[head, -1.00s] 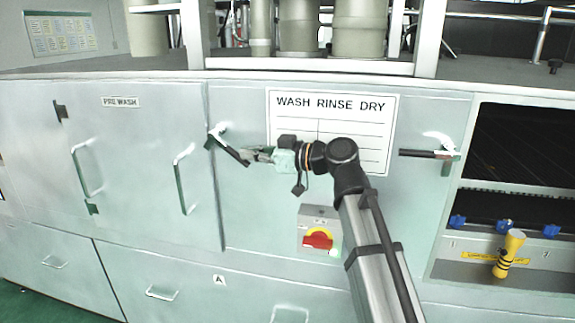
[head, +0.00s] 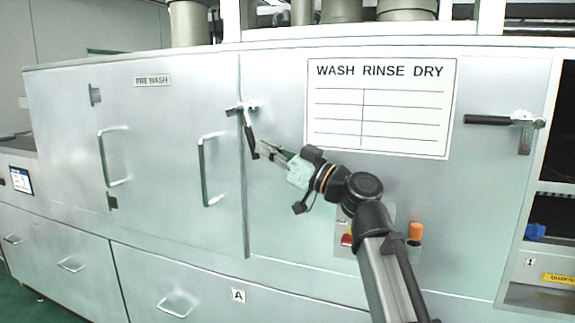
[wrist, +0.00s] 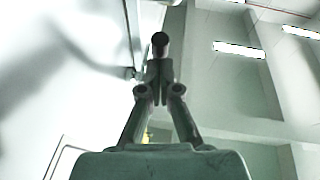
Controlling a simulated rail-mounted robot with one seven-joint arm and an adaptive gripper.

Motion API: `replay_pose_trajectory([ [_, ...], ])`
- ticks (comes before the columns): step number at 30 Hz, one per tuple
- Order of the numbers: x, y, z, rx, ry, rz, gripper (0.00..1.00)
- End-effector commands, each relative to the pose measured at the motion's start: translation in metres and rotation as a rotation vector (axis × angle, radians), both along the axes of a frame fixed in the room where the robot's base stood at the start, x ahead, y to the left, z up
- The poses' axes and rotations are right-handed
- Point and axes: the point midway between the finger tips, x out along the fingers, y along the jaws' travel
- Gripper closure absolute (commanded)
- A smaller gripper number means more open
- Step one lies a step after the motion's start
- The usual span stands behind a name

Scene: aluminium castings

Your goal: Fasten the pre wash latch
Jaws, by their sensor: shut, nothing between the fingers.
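The pre wash latch (head: 249,130) is at the right edge of the PRE WASH door (head: 165,150), near its top. Its metal bracket sits across the door seam, and its black handle hangs steeply down, tilted slightly right. My gripper (head: 261,149) is shut and empty, its tips just right of the handle's lower end. In the wrist view, the shut fingers (wrist: 158,75) point at the dark round end of the handle (wrist: 160,40). I cannot tell whether they touch it.
A second latch (head: 500,121) with a level black handle is at the right. A WASH RINSE DRY board (head: 380,108) is on the panel beside my arm. The pre wash door has two bar handles, one at the right (head: 204,170). An orange knob (head: 416,231) shows beside my arm.

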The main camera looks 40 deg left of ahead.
Motion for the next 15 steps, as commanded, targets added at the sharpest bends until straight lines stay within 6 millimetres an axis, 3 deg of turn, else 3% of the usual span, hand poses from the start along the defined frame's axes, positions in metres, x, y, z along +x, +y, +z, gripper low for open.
replay_pose_trajectory([
  [3,-0.004,0.011,-0.011,-0.001,0.000,0.003,1.00],
  [15,-0.011,0.028,-0.015,-0.002,-0.001,0.004,1.00],
])
